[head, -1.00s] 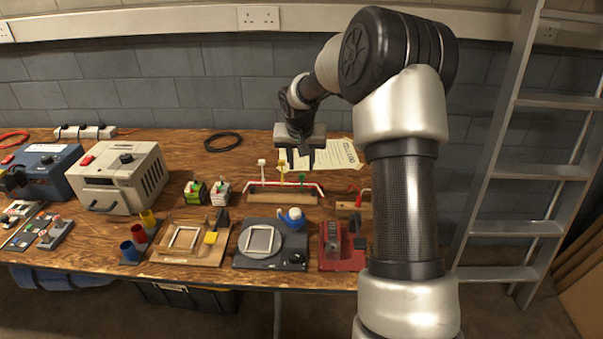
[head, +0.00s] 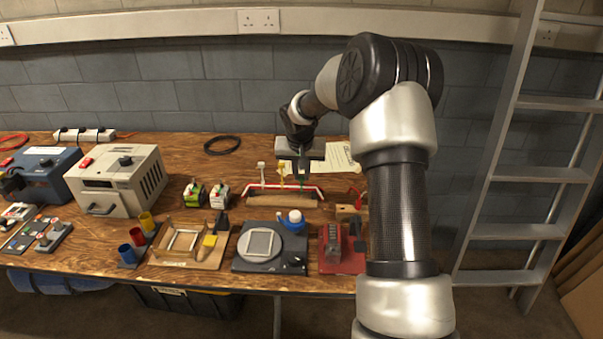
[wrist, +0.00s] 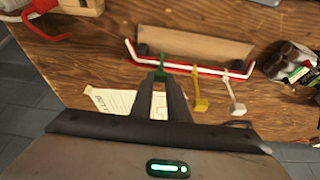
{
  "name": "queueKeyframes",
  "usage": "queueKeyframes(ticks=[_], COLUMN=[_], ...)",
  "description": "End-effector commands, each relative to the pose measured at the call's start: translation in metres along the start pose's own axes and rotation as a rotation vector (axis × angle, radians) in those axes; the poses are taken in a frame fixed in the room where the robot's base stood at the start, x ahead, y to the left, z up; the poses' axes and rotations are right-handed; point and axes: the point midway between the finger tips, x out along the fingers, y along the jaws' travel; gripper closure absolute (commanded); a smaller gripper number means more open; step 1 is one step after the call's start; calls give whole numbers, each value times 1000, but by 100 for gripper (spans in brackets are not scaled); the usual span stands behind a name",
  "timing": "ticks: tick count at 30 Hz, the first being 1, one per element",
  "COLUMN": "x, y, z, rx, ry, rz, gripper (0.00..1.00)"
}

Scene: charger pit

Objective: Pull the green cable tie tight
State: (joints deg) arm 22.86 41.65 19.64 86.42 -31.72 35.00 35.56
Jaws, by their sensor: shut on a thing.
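The green cable tie (wrist: 160,60) stands around a red and white cable bundle (wrist: 190,69); in the head view the tie (head: 301,183) is partly hidden by my fingers. My gripper (wrist: 160,82) is shut on the upright tail of the green cable tie. In the head view my gripper (head: 302,172) is above the right part of the bundle. A yellow tie (wrist: 198,102) and a white tie (wrist: 236,105) stand along the same bundle. How tight the green loop is cannot be made out.
The bundle runs along a wooden block (wrist: 200,45). Paper sheets (head: 342,158) lie behind it on the bench. A black cable coil (head: 222,145) lies to the back left. Two small green and white devices (head: 207,195) stand to the left, and a red fixture (head: 340,262) stands in front.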

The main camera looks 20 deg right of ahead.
Motion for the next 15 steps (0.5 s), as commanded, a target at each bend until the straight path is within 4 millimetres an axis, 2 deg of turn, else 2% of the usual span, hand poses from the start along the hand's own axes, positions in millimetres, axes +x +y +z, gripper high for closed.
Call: queueKeyframes(ticks=[5,12,15], x=[-9,-44,-43], y=[0,0,0], z=[-4,-18,-18], rx=[0,1,0], ry=[1,0,-1], rz=[0,1,1], gripper=[100,100,100])
